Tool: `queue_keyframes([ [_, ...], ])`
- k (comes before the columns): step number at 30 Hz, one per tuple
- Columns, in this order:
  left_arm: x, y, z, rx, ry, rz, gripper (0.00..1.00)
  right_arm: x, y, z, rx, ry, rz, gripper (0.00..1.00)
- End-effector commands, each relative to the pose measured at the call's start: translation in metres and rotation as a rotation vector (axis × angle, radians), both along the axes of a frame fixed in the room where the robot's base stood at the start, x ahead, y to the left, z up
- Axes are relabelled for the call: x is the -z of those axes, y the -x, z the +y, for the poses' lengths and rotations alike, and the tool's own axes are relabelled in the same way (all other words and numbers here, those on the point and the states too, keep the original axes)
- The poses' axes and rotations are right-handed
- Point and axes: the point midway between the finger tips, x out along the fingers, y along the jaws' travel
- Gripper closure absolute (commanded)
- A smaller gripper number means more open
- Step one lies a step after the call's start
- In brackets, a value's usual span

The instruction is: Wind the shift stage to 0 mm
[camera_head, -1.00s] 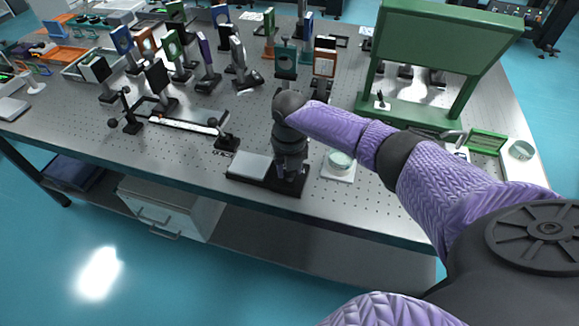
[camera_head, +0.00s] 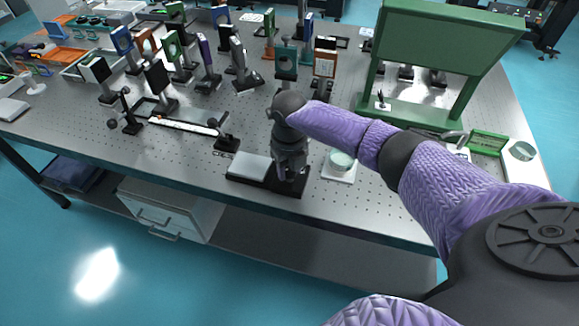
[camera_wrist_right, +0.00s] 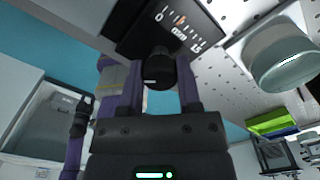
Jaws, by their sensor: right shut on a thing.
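The shift stage is a black base (camera_head: 287,187) with a silver plate (camera_head: 250,167) on its left, at the front edge of the table. My right gripper (camera_head: 290,172) points down over the base's right end. In the right wrist view, its two fingers (camera_wrist_right: 160,84) are shut on a round black knob (camera_wrist_right: 157,72) at the end of the stage. Beyond the knob is a white scale (camera_wrist_right: 182,27) with a 0 at its left end. An orange mark stands between the scale's ends; its exact reading is too small to tell. My left gripper is not seen.
A glass dish on a white square pad (camera_head: 340,174) stands close to the right of the stage. A rail with a white scale (camera_head: 183,126) lies to the left. Mounted optics crowd the table behind, and a green frame (camera_head: 420,116) stands back right.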

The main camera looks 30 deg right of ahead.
Motion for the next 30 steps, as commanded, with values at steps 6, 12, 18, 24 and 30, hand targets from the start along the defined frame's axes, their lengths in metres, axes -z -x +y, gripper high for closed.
queue_keyframes([
  [6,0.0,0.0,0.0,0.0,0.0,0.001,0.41,0.0,0.0,0.0,0.001,0.0,-0.001,0.36],
  [12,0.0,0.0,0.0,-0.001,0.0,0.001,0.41,0.0,0.0,0.0,0.001,0.0,-0.001,0.21],
  [18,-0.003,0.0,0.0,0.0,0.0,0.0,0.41,-0.008,-0.001,0.0,0.001,0.0,-0.003,0.21],
  [24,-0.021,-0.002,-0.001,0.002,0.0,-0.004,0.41,-0.06,-0.001,0.0,-0.001,0.001,-0.006,0.21],
  [30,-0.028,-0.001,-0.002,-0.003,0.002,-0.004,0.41,-0.095,-0.001,0.0,0.001,0.0,-0.003,0.21],
])
